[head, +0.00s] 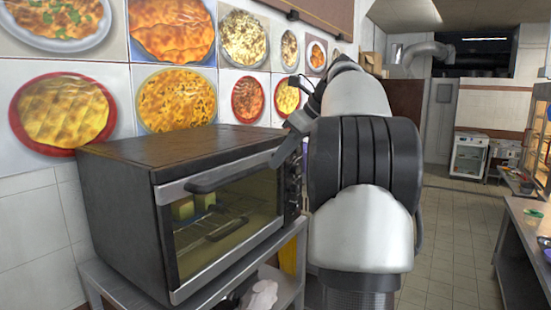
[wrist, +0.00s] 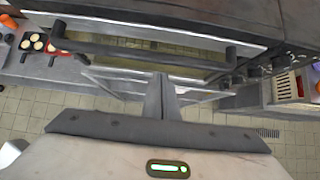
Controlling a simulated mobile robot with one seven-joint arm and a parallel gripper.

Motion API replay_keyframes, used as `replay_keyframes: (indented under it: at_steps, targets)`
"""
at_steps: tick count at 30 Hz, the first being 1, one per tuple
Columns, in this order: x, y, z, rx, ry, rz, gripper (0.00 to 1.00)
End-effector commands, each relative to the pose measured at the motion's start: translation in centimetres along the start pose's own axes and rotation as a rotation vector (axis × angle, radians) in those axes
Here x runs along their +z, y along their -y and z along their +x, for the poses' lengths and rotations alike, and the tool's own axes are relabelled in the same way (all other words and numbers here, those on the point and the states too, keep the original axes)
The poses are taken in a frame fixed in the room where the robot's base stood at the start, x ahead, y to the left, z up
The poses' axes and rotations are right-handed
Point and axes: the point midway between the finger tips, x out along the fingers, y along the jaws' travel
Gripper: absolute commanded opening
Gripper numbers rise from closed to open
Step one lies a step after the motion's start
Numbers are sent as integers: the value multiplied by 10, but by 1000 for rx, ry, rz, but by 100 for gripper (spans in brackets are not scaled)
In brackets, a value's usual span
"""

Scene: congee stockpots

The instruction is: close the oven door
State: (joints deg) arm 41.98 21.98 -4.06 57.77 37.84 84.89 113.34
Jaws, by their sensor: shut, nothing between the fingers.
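The oven (head: 165,175) is a dark box with a metal-framed glass door (head: 228,222) on its front. The door stands upright against the oven's front; I cannot tell whether a slight gap is left. A dark bar handle (head: 222,180) runs along the door's top. In the wrist view the handle (wrist: 140,50) crosses the top, just beyond my fingertips. My gripper (wrist: 162,78) is shut and empty, pointing toward the door.
The oven stands on a metal table (head: 110,288) against a tiled wall with food pictures. Yellowish food (head: 183,209) and a rack show through the glass. Oven knobs (wrist: 265,69) are right of the handle. Tiled floor (head: 450,240) is open at right, before a counter (head: 525,222).

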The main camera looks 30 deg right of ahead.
Motion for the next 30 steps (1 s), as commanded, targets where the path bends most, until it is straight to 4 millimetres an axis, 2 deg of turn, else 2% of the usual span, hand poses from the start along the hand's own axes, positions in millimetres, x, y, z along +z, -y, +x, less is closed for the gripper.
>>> replay_keyframes:
  at_steps: [9,15,26,30]
  targets:
    - [5,1,-68,-6,3,-1,0]
    - [8,1,-94,-5,2,-1,0]
    - [9,-1,-103,-2,2,-1,0]
    - [18,-15,-96,9,-2,-97,0]
